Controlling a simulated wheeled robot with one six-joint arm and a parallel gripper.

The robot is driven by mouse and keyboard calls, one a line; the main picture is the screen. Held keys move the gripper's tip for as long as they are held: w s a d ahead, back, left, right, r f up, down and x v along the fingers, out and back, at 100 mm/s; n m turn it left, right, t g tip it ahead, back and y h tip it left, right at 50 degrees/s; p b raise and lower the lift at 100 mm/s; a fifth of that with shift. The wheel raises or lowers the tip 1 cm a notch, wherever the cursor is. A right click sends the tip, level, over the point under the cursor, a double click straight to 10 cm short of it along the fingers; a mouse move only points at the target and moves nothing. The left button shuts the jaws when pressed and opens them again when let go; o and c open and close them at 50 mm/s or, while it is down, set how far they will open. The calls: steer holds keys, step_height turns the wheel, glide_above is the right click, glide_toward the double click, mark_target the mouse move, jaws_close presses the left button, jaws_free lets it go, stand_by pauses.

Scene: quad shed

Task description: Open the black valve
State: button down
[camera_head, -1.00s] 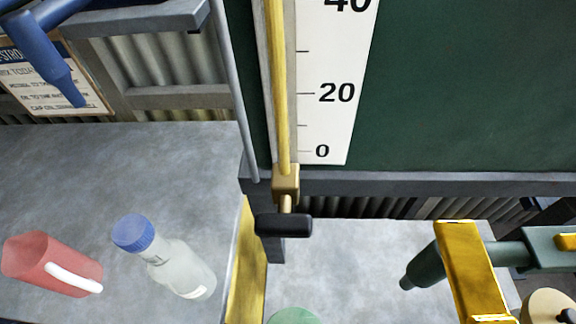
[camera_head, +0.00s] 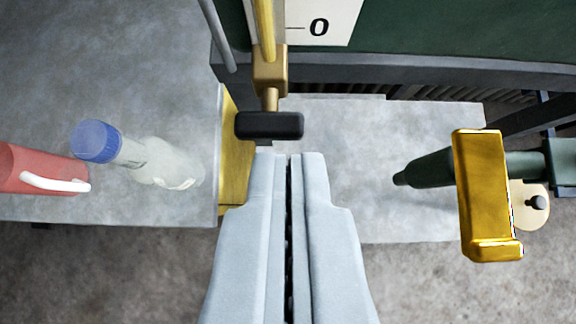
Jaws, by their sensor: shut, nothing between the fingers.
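The black valve (camera_head: 270,125) is a dark, bar-shaped handle lying crosswise in the picture. It sits on a brass fitting (camera_head: 270,70) at the foot of the yellow sight tube. My gripper (camera_head: 288,156) comes up from the bottom of the picture with its two pale fingers shut and nothing between them. Its fingertips are just below the handle in the picture, slightly right of its middle. I cannot tell whether they touch it.
A yellow lever (camera_head: 482,190) on a dark green spout (camera_head: 430,168) stands at the right. A clear bottle with a blue cap (camera_head: 97,141) and a red jug (camera_head: 35,170) are at the left. The dark green tank (camera_head: 460,30) and its white scale (camera_head: 325,20) are behind the valve.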

glide_above(294, 115)
steer(key=s, duration=0.3)
step_height(294, 115, down, 6)
steer(key=r, duration=0.1)
steer(key=f, duration=0.4)
steer(key=shift+w+a+f, duration=0.1)
steer(key=shift+w+a, duration=0.1)
steer(key=shift+w, duration=0.15)
steer(key=shift+f, duration=0.25)
steer(key=shift+d+f+m+y, duration=0.25)
steer(key=shift+d+m+y, duration=0.25)
steer(key=shift+y, duration=0.5)
steer(key=shift+f, duration=0.1)
steer(key=shift+d+f, duration=0.25)
steer(key=shift+f, duration=0.35)
steer(key=shift+d+f, duration=0.3)
steer(key=shift+f, duration=0.3)
steer(key=shift+d+f, duration=0.25)
steer(key=shift+f, duration=0.35)
